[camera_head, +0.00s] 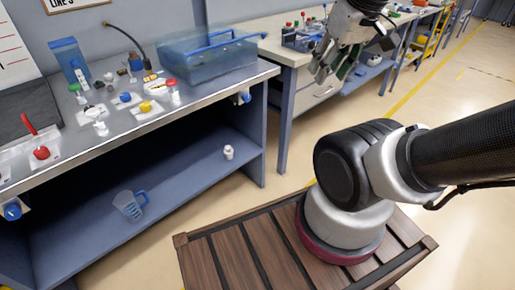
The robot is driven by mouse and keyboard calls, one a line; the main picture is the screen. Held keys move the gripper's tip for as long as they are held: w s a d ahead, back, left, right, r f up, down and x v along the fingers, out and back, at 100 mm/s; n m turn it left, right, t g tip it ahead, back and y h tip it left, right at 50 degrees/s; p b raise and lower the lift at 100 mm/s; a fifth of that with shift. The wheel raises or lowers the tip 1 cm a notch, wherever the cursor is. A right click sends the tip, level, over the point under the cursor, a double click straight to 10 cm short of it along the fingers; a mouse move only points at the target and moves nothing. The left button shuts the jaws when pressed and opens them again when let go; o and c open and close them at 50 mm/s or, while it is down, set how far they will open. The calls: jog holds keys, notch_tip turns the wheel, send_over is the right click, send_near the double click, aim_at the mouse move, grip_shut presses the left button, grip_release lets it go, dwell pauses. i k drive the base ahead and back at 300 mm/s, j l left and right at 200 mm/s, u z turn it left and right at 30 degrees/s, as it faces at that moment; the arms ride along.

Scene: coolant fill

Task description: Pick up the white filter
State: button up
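A small white piece (228,152), which looks like the white filter, stands on the lower shelf of the workbench, near its right end. It is too small to make out its details. My gripper (332,74) is at the upper right, in front of the second bench's edge. It is well above and to the right of the white piece, apart from it. Its fingers look spread, and I see nothing held between them.
The workbench top (190,115) holds several small valves and fittings. A clear blue bin (208,62) stands at its back. A blue measuring jug (129,205) is on the lower shelf (170,180), left of the white piece. The bench top overhangs this shelf.

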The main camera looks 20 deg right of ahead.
aim_at(227, 151)
jog(key=l+z, duration=0.2)
jog(key=l, duration=0.6)
jog(key=l+z, duration=0.2)
jog(key=l, duration=0.55)
jog(key=i, duration=0.05)
